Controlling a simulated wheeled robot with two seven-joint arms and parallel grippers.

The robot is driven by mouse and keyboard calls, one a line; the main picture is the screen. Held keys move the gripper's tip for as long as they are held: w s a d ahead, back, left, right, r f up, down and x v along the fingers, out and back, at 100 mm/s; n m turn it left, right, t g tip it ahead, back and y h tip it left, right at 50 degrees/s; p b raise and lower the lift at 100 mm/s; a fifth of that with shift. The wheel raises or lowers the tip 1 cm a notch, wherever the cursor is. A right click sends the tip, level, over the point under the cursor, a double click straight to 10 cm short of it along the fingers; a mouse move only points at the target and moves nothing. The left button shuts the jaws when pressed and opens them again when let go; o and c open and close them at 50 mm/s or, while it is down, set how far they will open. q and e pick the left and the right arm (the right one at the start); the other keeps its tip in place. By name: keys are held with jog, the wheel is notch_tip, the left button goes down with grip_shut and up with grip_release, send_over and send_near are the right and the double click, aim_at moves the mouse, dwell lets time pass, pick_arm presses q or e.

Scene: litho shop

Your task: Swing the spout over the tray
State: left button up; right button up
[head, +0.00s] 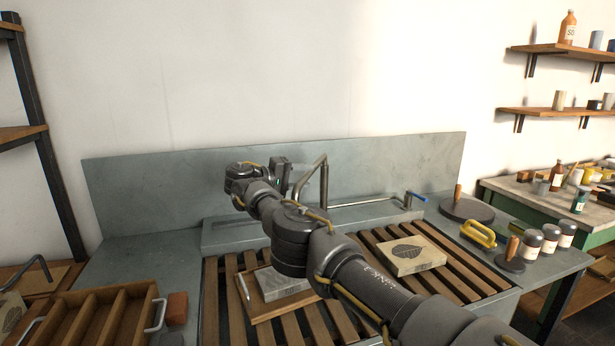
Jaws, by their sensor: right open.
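The spout (325,180) is a bent metal pipe at the back of the grey sink. It rises, then slopes down to the left. A thin horizontal pipe runs from its foot to a blue-handled tap (416,196) on the right. My right gripper (281,171) is open just left of the spout's upper part. I cannot tell whether it touches the pipe, and my forearm hides part of the area below. A shallow wooden tray (262,314) lies on the slats, with a grey stone block (280,283) on it, partly hidden by my arm. My left gripper is out of view.
A stone with a leaf print (411,256) lies on the right slats (470,284). A wooden compartment box (100,315) and reddish block (177,308) stand front left.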

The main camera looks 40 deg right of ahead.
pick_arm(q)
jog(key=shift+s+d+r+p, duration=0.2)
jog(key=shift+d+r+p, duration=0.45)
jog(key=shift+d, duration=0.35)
pick_arm(e)
jog(key=shift+w+a+r, duration=0.1)
jog(key=shift+a+r, duration=0.05)
jog(key=shift+a, duration=0.8)
jog(key=shift+w+a+r, duration=0.1)
jog(key=shift+w+a, duration=0.05)
jog(key=shift+a, duration=0.8)
jog(key=shift+w+a+r, duration=0.1)
jog(key=shift+a+r, duration=0.05)
jog(key=shift+a, duration=0.8)
